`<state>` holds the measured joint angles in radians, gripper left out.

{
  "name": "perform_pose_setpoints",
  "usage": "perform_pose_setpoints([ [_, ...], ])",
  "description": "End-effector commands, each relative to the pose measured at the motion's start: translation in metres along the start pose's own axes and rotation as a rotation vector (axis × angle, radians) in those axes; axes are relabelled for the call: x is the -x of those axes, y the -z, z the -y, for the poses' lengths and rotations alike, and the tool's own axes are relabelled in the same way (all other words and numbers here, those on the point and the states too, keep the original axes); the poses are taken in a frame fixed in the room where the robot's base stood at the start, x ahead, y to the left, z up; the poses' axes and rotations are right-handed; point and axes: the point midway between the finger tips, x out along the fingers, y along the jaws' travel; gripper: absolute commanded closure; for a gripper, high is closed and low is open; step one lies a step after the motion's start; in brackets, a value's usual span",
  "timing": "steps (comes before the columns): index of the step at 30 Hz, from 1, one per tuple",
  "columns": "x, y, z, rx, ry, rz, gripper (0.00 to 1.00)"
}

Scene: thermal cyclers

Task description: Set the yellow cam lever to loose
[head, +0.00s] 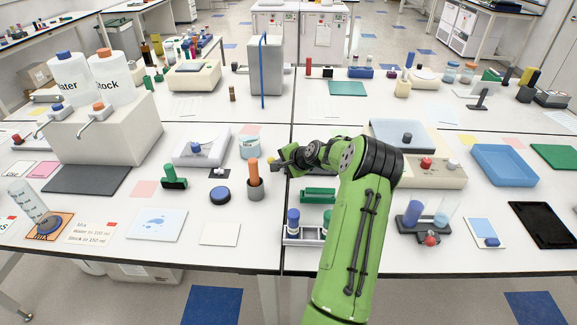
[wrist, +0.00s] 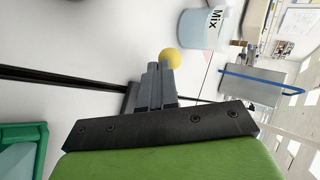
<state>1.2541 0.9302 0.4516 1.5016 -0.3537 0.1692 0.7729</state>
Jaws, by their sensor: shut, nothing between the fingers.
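The yellow ball knob (wrist: 170,57) of the cam lever shows just past my fingertips in the wrist view. My gripper (wrist: 158,72) is shut, with its two grey fingers together and nothing between them. The fingertips overlap the knob's lower edge in the picture; I cannot tell whether they touch it. A dark piece (wrist: 131,97) shows beside the fingers, and the rest of the lever is hidden behind them. In the head view my gripper (head: 279,166) is low over the bench, left of my green arm, and the lever is too small and covered to read its setting.
The Mix beaker (head: 249,147) stands close behind my gripper; it also shows in the wrist view (wrist: 205,27). An orange-topped tube in a grey holder (head: 255,185) stands to the front left. A green rack (head: 318,195) lies in front.

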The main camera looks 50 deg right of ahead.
Motion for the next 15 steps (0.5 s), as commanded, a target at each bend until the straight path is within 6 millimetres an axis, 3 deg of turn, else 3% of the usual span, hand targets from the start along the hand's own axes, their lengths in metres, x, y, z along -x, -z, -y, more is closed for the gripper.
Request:
perform_pose_setpoints([
  [11, -0.004, -0.001, 0.002, 0.0, 0.0, 0.001, 1.0],
  [15, -0.016, -0.002, 0.011, 0.002, 0.001, 0.003, 1.0],
])
